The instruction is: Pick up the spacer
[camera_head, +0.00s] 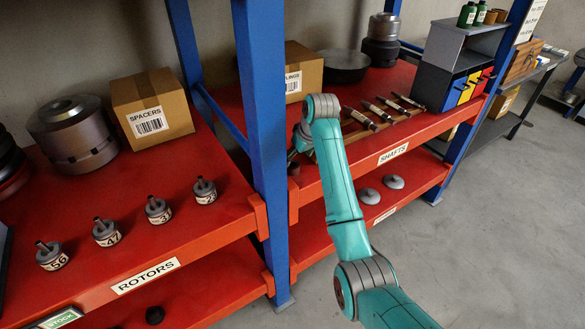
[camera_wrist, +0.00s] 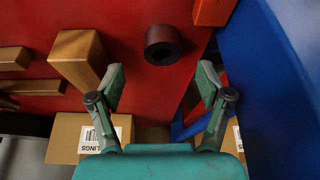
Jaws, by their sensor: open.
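The spacer (camera_wrist: 162,44) is a short dark brown ring with a hole, on the red shelf in the wrist view. It lies beyond my fingertips, roughly centred between them, with a gap to both. My gripper (camera_wrist: 160,82) is open, its two green-padded fingers spread wide with nothing between them. In the head view my gripper is mostly hidden behind my teal arm. A small dark object beside the blue post there may be the spacer, but I cannot tell for sure.
A blue post (camera_wrist: 285,80) stands close on the right in the wrist view. Wooden blocks (camera_wrist: 78,60) lie to the left of the spacer. A cardboard box (camera_wrist: 66,135) is near the bottom.

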